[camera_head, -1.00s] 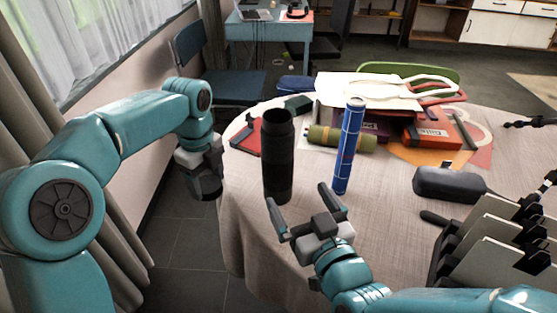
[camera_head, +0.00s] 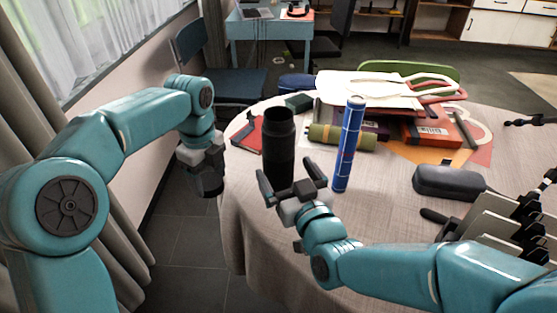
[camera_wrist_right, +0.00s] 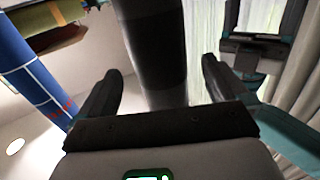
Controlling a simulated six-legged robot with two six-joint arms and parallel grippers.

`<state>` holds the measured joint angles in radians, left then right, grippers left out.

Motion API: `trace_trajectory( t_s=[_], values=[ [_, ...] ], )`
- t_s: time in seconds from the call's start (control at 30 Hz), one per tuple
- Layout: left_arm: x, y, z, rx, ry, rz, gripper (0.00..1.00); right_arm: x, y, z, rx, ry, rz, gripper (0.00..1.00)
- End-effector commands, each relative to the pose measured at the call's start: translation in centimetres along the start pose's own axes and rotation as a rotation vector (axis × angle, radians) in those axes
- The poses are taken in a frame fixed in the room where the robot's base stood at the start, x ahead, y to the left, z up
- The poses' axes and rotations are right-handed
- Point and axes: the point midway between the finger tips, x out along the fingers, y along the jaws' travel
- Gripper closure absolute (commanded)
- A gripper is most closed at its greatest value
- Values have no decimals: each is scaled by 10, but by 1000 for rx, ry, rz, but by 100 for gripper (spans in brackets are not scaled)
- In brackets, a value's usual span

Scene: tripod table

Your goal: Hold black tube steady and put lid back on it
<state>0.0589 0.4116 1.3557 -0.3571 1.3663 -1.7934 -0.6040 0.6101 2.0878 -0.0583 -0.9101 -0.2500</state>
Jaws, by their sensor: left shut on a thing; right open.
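The black tube (camera_head: 279,150) stands upright near the table's left edge, its top end open with no lid on it. My right gripper (camera_head: 288,178) is open at the near side of the tube's lower part. In the right wrist view the tube (camera_wrist_right: 155,45) rises between the two spread fingers (camera_wrist_right: 160,78), with gaps on both sides. My left gripper (camera_head: 208,184) is off the table's left edge, left of the tube, shut on a small dark thing that looks like the lid; the fingers mostly hide it. The left gripper also shows in the right wrist view (camera_wrist_right: 245,55).
A blue patterned tube (camera_head: 348,145) stands upright just right of the black tube. An olive roll (camera_head: 340,137), a red book (camera_head: 249,132) and stacked books lie behind. A dark case (camera_head: 447,182) and a rack (camera_head: 500,235) are at right. The front middle of the table (camera_head: 385,220) is bare.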

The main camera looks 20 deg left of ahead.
Motion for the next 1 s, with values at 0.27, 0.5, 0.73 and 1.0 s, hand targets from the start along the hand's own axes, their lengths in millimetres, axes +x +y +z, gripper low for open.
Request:
trace_trajectory(
  t_s=[0.27,0.5,0.73,1.0],
  values=[
    [-1,0,0,0,0,0,62,41,0,0,1,0,0,0],
    [-1,0,0,0,0,0,62,47,0,0,1,0,0,0],
    [-1,0,0,0,0,0,62,47,0,0,0,0,0,13],
    [-1,0,0,0,0,0,62,47,0,-1,0,3,0,69]
  ],
)
